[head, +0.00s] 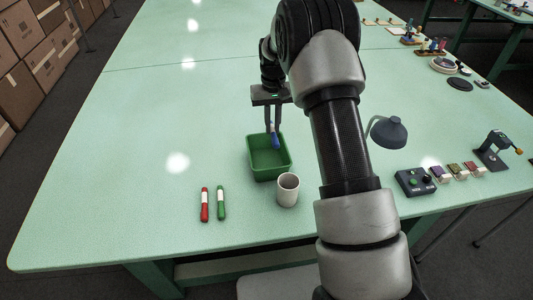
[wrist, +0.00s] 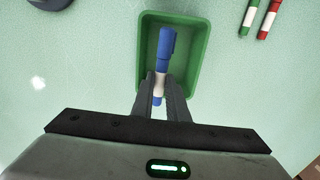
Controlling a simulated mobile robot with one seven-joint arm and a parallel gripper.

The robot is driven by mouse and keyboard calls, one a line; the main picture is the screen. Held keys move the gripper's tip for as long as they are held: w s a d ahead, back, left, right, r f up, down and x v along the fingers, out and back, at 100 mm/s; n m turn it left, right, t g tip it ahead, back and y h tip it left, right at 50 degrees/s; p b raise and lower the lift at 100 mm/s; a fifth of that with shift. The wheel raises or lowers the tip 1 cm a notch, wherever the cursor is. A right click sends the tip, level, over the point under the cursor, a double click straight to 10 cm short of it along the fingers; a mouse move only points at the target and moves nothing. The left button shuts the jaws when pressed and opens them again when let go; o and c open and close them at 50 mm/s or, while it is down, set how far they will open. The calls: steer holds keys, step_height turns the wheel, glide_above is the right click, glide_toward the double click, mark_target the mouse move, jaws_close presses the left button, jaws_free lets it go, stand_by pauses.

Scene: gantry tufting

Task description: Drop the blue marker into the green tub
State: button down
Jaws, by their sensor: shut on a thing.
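The blue marker (wrist: 164,50) has a blue cap and a white band, and my gripper (wrist: 160,92) is shut on it around the white part. In the head view the marker's blue end (head: 275,140) shows below my gripper (head: 272,126), over the green tub. The green tub (head: 254,170) is an open rectangular box on the table. In the wrist view the tub (wrist: 201,60) lies behind the marker and fingers. The marker appears within the tub's outline; I cannot tell how far above the tub's floor it is.
A white cup (head: 288,190) stands close to the tub's front right. A red marker (head: 204,205) and a green marker (head: 221,203) lie to the front left. A button box (head: 415,182) and a lamp (head: 388,132) are on the right. The table's left side is clear.

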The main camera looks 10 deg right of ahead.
step_height(320, 180, down, 6)
steer(key=b, duration=0.3)
stand_by(0.3)
steer(key=c, duration=1.6)
jaws_free()
steer(key=shift+c, duration=0.2)
step_height(320, 180, up, 18)
steer(key=shift+f, duration=0.25)
